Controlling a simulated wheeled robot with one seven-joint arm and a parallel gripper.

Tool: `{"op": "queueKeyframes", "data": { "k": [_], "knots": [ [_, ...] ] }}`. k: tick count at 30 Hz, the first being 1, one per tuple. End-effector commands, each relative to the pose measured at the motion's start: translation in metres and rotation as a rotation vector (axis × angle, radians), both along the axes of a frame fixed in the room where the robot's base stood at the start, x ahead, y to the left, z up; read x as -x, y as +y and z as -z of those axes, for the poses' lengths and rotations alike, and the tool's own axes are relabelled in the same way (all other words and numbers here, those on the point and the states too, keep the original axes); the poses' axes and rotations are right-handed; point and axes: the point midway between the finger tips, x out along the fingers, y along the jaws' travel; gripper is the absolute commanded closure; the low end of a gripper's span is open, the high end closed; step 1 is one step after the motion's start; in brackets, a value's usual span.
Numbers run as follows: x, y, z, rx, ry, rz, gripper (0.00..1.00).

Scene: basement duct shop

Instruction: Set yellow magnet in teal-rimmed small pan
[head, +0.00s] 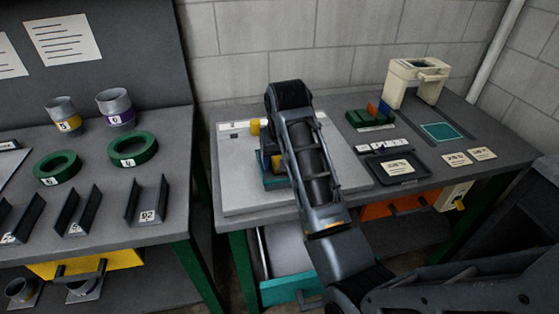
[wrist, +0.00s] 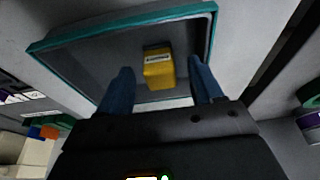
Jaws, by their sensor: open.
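The yellow magnet (wrist: 158,68) is a small block with a pale label. In the wrist view it is inside the teal-rimmed small pan (wrist: 125,21), near the middle of the grey floor, and appears to rest there. My gripper (wrist: 161,64) is open, with one blue finger on each side of the magnet and visible gaps between. In the head view the pan (head: 268,182) is on the grey board, mostly behind my arm. A yellow patch of the magnet (head: 276,162) shows beside the arm. My fingers are hidden there.
Another yellow piece (head: 255,127) stands behind the pan. To the right are a dark tray (head: 398,168), a green holder (head: 365,120), a cream device (head: 415,80) and a teal square (head: 440,131). A side bench (head: 100,235) holds green rings and grey brackets.

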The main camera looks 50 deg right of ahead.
Motion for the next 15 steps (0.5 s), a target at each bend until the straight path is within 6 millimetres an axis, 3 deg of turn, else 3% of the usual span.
{"op": "queueKeyframes", "data": {
  "k": [12,15],
  "knots": [
    [0.021,0.015,-0.088,0.001,-0.004,0.000,0.34],
    [0.019,0.016,-0.092,0.003,-0.007,-0.002,0.34]
  ]
}}
